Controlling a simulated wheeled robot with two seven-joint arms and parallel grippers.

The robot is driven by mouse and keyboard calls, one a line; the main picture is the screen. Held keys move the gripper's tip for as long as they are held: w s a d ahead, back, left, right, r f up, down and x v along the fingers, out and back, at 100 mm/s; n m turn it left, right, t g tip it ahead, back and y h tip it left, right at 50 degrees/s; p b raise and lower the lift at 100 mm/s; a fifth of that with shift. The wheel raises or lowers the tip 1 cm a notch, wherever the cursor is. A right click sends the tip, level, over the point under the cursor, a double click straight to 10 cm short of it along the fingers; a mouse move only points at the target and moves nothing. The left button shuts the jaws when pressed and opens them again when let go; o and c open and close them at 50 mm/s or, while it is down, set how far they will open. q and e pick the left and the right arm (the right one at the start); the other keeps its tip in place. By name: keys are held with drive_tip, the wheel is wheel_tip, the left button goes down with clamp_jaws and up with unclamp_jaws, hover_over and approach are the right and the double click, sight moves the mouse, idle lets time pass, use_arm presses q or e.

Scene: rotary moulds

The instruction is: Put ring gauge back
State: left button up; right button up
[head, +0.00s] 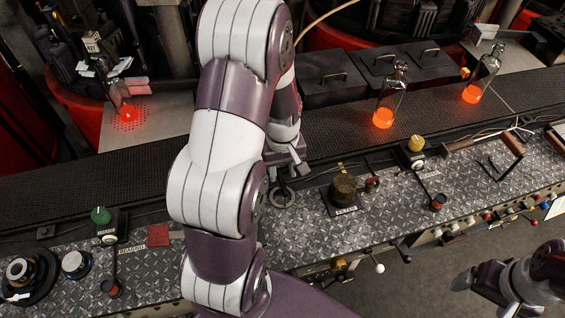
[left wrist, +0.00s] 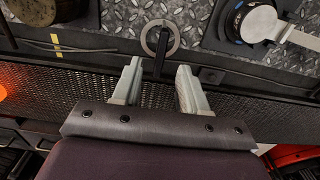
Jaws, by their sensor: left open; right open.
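My right gripper (head: 466,281) is open and empty at the lower right, away from the bench.
A dark round block (head: 344,190) stands right of the ring. A dark conveyor (head: 330,130) runs behind the bench, carrying glowing bottles (head: 388,100). Another glowing bottle (head: 125,105) is at the left. A green knob (head: 100,215) and round tools occupy the bench's left part.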

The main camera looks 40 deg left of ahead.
sight(283, 183)
use_arm(q)
wheel_tip(283, 183, up, 3)
drive_tip(key=shift+r, duration=0.1)
drive_tip(key=s+d+r+m, duration=0.2)
drive_tip(key=d+m, duration=0.3)
drive_tip(key=s+d+r+m+t, duration=0.1)
drive_tip(key=s+d+m, duration=0.2)
drive_tip(key=d+m, duration=0.2)
drive_tip(key=shift+s+d+r, duration=0.35)
drive_tip(key=shift+d, duration=0.35)
